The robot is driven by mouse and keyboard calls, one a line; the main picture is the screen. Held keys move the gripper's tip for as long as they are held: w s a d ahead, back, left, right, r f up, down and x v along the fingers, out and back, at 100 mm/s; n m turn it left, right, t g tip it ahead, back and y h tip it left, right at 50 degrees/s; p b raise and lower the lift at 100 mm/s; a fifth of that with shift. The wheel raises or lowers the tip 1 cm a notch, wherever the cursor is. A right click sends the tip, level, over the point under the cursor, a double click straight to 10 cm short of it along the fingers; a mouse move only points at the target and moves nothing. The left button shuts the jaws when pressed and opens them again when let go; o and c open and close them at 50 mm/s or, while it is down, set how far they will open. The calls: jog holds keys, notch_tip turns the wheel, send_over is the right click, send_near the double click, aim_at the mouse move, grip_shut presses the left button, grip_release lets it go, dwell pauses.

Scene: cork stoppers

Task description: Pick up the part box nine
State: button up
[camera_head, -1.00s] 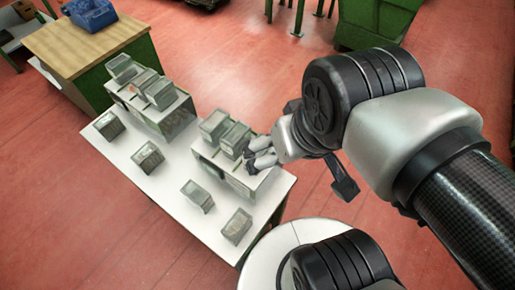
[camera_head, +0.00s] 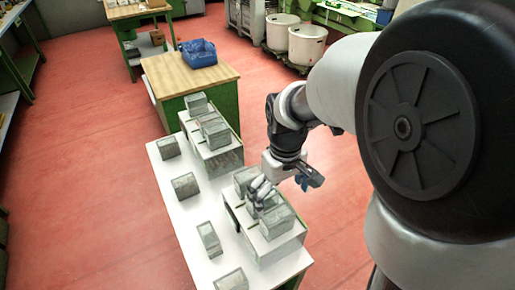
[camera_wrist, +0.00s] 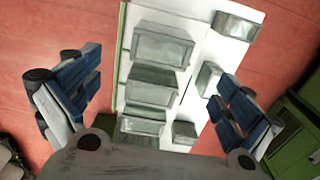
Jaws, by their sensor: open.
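Several grey, clear-walled part boxes stand on a white table, and I cannot read a number to tell which is box nine.
The white table (camera_head: 185,222) also bears single boxes along its left side, such as one (camera_head: 209,239) near the front. A far stand holds more boxes (camera_head: 215,134). Behind it is a wooden-topped bench (camera_head: 172,78) with a blue bin (camera_head: 199,53). Red floor lies left of the table.

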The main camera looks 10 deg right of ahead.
aim_at(278, 213)
notch_tip(278, 213, down, 9)
jog(key=b, duration=0.2)
jog(key=shift+r+b, duration=0.15)
jog(key=shift+b, duration=0.15)
notch_tip(278, 213, down, 5)
jog(key=b, duration=0.2)
jog(key=shift+s+b, duration=0.1)
jog(key=shift+b, duration=0.2)
jog(key=shift+c, duration=0.4)
jog(key=c, duration=1.2)
jog(key=shift+o, duration=0.2)
